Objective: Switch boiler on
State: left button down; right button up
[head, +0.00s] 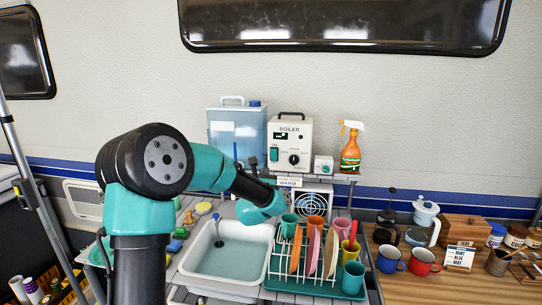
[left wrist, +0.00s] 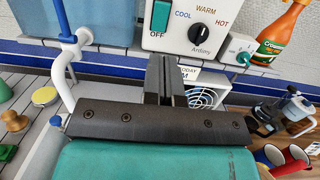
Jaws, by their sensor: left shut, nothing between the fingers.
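The boiler (head: 291,145) is a cream box with a black handle, standing on the shelf against the wall. Its front has a green rocker switch (head: 274,154) at left and a black dial (head: 294,160) at right. In the left wrist view the green switch (left wrist: 160,16) sits above the word OFF, and the dial (left wrist: 201,32) is ringed by COOL, WARM and HOT. My left gripper (head: 254,163) is shut and empty, below and to the left of the boiler in the head view. In the left wrist view its fingers (left wrist: 165,65) appear just below the switch, apparently apart from it.
A blue water tank (head: 237,133) stands left of the boiler. A small box with a green knob (head: 323,165) and an orange spray bottle (head: 350,148) stand right. A card (head: 289,182), sink (head: 228,260), dish rack (head: 315,270) and fan (head: 312,204) are below.

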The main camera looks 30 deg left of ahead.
aim_at(273, 151)
pick_arm(q)
jog(key=shift+w+d, duration=0.1)
dwell(0.3)
jog(key=x, duration=1.4)
